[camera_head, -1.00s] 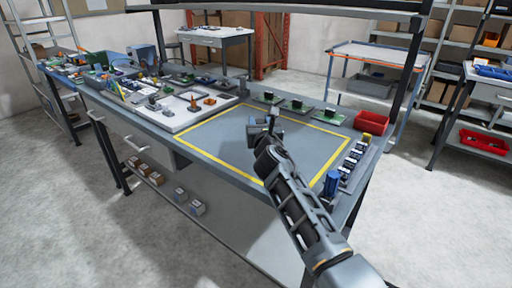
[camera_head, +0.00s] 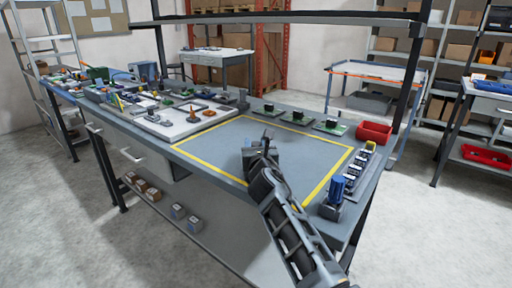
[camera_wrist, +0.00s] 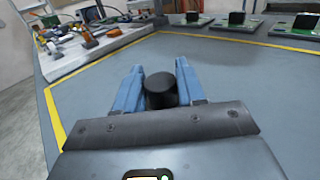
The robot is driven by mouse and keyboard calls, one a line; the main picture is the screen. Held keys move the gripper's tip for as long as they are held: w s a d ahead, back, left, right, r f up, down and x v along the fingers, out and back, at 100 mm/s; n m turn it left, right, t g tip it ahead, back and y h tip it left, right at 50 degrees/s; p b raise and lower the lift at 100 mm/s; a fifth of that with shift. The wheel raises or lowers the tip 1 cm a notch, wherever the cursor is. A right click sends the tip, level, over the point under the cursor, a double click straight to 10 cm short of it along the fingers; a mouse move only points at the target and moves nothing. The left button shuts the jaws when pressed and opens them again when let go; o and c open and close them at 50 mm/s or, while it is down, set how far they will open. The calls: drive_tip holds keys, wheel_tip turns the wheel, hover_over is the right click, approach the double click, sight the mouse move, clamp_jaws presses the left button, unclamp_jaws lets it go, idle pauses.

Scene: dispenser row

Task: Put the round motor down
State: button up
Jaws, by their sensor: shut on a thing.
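My gripper (camera_wrist: 161,88) is shut on the round motor (camera_wrist: 160,94), a short black cylinder between its two blue fingers in the wrist view. In the head view my gripper (camera_head: 266,143) is over the front middle part of the yellow-framed area (camera_head: 283,163) on the grey workbench. The motor is hard to make out there, small and dark against the arm. I cannot tell whether its underside touches the bench top.
The framed area is otherwise bare. A white board with parts (camera_head: 180,126) lies to its left and several green circuit boards (camera_head: 297,118) stand behind it. A red bin (camera_head: 374,132) and a blue motor (camera_head: 337,190) with a row of small parts line its right side.

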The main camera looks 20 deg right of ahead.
drive_tip(key=shift+f, duration=0.15)
drive_tip(key=o, duration=1.2)
